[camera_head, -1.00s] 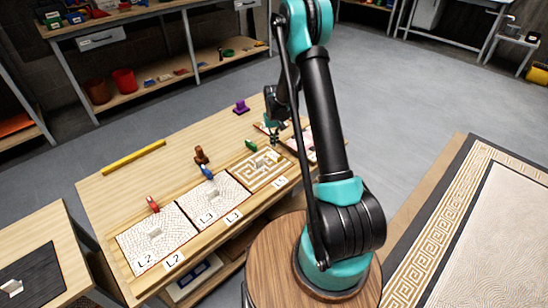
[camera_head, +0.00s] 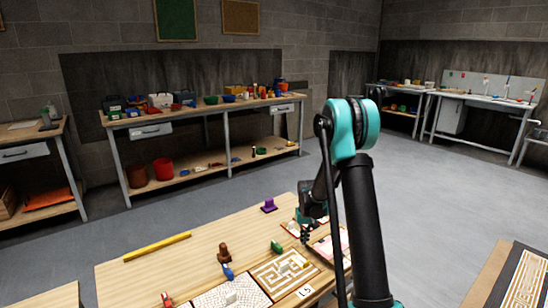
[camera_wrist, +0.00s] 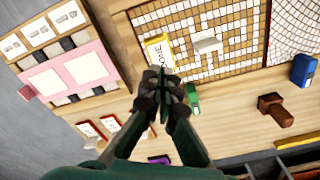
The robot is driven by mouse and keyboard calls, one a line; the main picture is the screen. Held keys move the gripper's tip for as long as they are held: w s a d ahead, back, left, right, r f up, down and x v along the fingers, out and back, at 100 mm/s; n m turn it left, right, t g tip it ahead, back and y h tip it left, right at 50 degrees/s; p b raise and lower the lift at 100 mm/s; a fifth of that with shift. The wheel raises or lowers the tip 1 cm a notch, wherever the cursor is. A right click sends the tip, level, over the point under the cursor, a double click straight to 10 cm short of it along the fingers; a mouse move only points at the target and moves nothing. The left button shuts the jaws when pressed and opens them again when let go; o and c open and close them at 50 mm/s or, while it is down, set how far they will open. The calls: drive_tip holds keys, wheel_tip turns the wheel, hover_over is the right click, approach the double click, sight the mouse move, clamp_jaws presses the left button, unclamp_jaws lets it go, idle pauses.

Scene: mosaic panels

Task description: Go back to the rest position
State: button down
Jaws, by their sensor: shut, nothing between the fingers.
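My gripper (camera_wrist: 165,92) shows in the wrist view with its fingers together and nothing between them. It hangs above the wooden table (camera_head: 190,262), near the corner of a maze-patterned panel (camera_wrist: 190,35). In the head view my gripper (camera_head: 306,228) is small and dark, partly hidden by my arm, over the table's right part. The maze panel (camera_head: 268,280) lies in front of it. A small green piece (camera_head: 277,247) sits beside that panel and also shows close to the fingers in the wrist view (camera_wrist: 192,98).
A brown stamp-like piece (camera_head: 223,253), a blue piece (camera_head: 228,271), a purple piece (camera_head: 269,205) and a yellow bar (camera_head: 157,247) rest on the table. A pink board (camera_wrist: 70,72) lies beside the maze panel. A stocked workbench (camera_head: 205,112) stands behind, with clear floor between.

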drive_tip(key=s+d+r+t, duration=0.2)
drive_tip(key=s+d+r, duration=0.1)
drive_tip(key=s+r, duration=1.05)
drive_tip(key=s+d+f+m+t, duration=0.1)
drive_tip(key=s+d, duration=0.1)
drive_tip(key=s, duration=1.6)
drive_tip(key=shift+t, duration=0.4)
drive_tip(key=shift+f, duration=0.1)
